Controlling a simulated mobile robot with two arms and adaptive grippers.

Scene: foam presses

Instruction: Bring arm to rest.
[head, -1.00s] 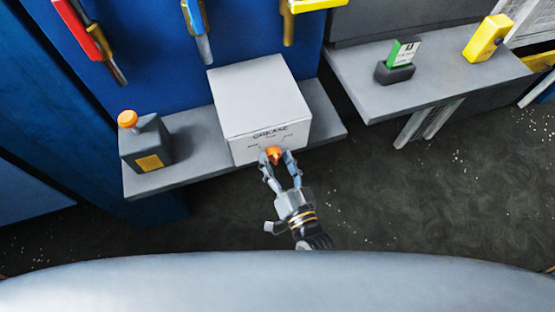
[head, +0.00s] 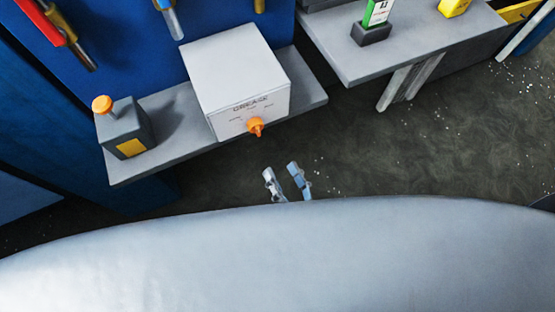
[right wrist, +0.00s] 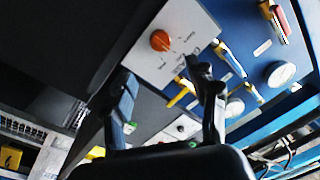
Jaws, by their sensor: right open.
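My right gripper (head: 287,182) is open and empty in the head view. Only its fingers show above the edge of my own pale body. It is below and apart from the white box marked GREASE (head: 235,75), with floor between them. The box's orange knob (head: 255,127) is uncovered. In the right wrist view, the two dark fingers of my right gripper (right wrist: 165,100) are spread with nothing between them. The orange knob (right wrist: 160,41) and the white box face (right wrist: 180,48) lie beyond them. My left gripper is not in view.
The box and a grey can with an orange cap (head: 125,127) stand on a grey shelf (head: 135,170). A second shelf (head: 410,50) at right carries a green-and-white pack (head: 377,12) in a dark holder and a yellow item (head: 454,7). Dark floor (head: 400,155) lies open below.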

